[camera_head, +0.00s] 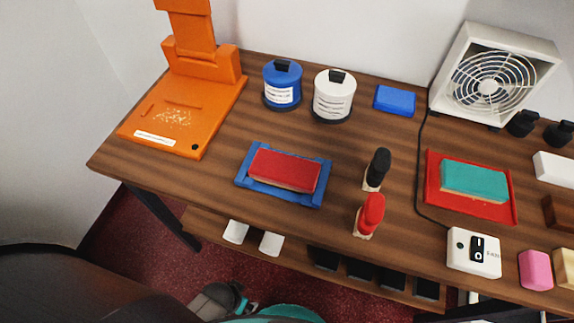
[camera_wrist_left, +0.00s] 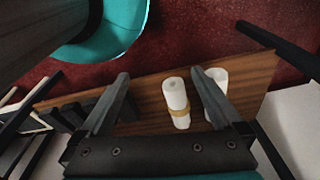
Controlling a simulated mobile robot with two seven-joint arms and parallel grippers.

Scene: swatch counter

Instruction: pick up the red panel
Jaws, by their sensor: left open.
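The red panel (camera_head: 285,168) is a flat block with a paler lower edge. It lies in a blue tray (camera_head: 254,188) near the middle of the counter in the head view. My left gripper (camera_wrist_left: 157,78) is open and empty in the left wrist view. The gripper is low in front of the counter, apart from the red panel, which the left wrist view does not show. My right gripper is in neither view.
A teal block (camera_head: 474,180) lies in a red tray (camera_head: 432,180) on the right. Black-topped (camera_head: 376,169) and red-topped (camera_head: 370,215) stampers stand right of the blue tray. Blue (camera_head: 282,85) and white (camera_head: 333,97) jars stand behind. An orange stand (camera_head: 203,100) is at left.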

